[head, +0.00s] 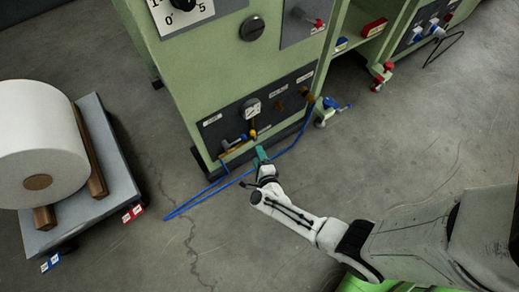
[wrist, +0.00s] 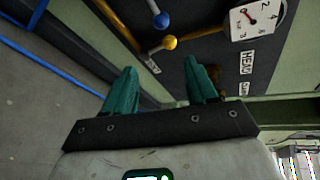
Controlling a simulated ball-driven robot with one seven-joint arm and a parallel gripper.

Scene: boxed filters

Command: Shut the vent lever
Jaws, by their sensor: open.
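Two small levers show on the dark lower panel (wrist: 215,40) of the green machine in the wrist view. One is a grey lever with a blue ball knob (wrist: 161,20); the other is a brass-coloured lever with a yellow ball knob (wrist: 170,42), also visible in the head view (head: 253,134). I cannot read which one is the vent lever. My gripper (wrist: 161,72) is open and empty, its teal fingers pointing at the panel, the yellow knob appearing just beyond the gap between them. In the head view, my gripper (head: 262,154) is low in front of the panel.
A round gauge (head: 251,108) sits above the levers. A blue hose (head: 200,197) loops over the floor by my gripper. A pallet (head: 118,160) with a big white roll (head: 40,130) stands at left. Other valves (head: 330,108) are at right.

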